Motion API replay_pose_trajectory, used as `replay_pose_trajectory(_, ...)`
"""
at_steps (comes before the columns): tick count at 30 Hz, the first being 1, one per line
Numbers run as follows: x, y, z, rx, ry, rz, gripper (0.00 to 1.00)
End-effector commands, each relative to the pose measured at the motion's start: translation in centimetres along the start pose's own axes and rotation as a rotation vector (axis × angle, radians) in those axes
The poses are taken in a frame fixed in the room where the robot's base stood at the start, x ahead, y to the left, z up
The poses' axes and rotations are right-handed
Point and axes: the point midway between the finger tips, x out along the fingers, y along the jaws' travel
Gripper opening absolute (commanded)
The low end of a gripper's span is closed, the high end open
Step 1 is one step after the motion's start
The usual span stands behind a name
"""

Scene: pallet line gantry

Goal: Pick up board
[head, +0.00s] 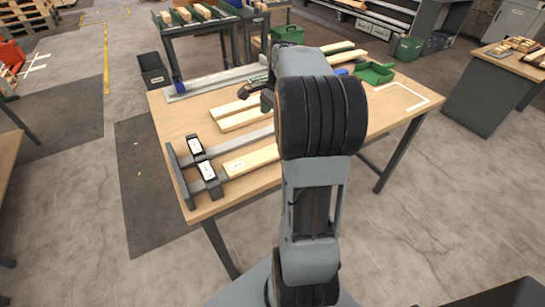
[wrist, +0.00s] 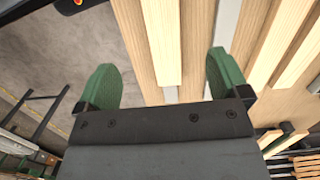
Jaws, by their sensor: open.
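Pale wooden boards lie on the workbench in the head view. The nearest board (head: 250,160), with a small white label, lies along the front edge by the grey clamps. My gripper (head: 264,98) is above the bench, partly hidden behind my arm. In the wrist view my gripper (wrist: 163,78) is open, its green fingers spread and empty. One board (wrist: 162,40) runs between the fingers, its end near my palm. More boards (wrist: 272,42) lie right of the right finger. Finger height above the board is unclear.
The workbench (head: 180,125) carries a grey clamp fixture (head: 203,172) at its left end and a green bin (head: 374,73) at the back right. More boards (head: 340,50) lie at the far side. Grey rails (wrist: 228,20) run between boards. Floor lies beyond the front edge.

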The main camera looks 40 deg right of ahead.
Motion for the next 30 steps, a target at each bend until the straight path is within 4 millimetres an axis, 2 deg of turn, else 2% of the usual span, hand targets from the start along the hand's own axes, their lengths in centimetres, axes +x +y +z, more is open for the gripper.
replay_pose_trajectory(3,2.1,-0.1,-0.9,0.052,-0.012,0.012,0.94)
replay_pose_trajectory(12,7.0,-0.1,-0.9,0.055,-0.011,0.011,0.94)
replay_pose_trajectory(22,9.2,-0.1,-0.8,0.053,-0.010,0.010,0.94)
replay_pose_trajectory(30,12.7,-0.1,-0.9,0.052,-0.010,0.010,0.94)
